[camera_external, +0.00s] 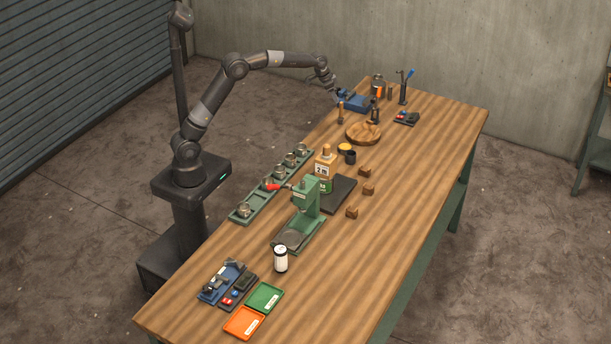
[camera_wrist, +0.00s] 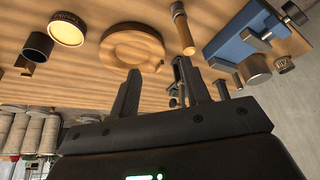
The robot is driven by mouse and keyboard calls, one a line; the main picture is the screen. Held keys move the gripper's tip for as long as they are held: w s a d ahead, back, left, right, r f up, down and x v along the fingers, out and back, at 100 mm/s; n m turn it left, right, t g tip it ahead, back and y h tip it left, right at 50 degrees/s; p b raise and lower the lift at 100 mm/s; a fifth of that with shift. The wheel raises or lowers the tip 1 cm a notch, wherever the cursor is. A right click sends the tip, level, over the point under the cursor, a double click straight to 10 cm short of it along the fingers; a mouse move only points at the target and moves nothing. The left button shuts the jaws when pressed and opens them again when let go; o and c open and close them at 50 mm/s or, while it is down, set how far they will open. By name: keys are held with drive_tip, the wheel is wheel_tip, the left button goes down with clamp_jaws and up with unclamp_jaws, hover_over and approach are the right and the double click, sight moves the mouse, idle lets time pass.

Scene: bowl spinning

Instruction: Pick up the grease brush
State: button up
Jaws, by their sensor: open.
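A short wooden-handled piece, which looks like the grease brush (camera_external: 340,114), stands near the table's far left edge. It also shows in the wrist view (camera_wrist: 184,32), at the top right of centre; its bristles are not clear. My gripper (camera_external: 335,97) is above the table's left edge, close over the brush and beside the blue tray. In the wrist view my gripper (camera_wrist: 160,64) has its two dark fingers apart, with nothing held between them. A dark small tool (camera_wrist: 183,78) shows behind the right finger, partly hidden.
A green press (camera_external: 308,205) stands mid-table.

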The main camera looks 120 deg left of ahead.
sight(341, 117)
drive_tip(key=shift+n, duration=0.3)
drive_tip(key=a+f, duration=0.2)
drive_tip(key=f, duration=0.2)
drive_tip(key=a+f, duration=0.2)
drive_tip(key=f, duration=0.2)
drive_tip(key=w+a+f, duration=0.1)
drive_tip(key=a+f, duration=0.1)
drive_tip(key=f, duration=0.2)
drive_tip(key=shift+w+a+f, duration=0.1)
drive_tip(key=shift+a+f, duration=0.1)
drive_tip(key=shift+a, duration=0.1)
clamp_jaws()
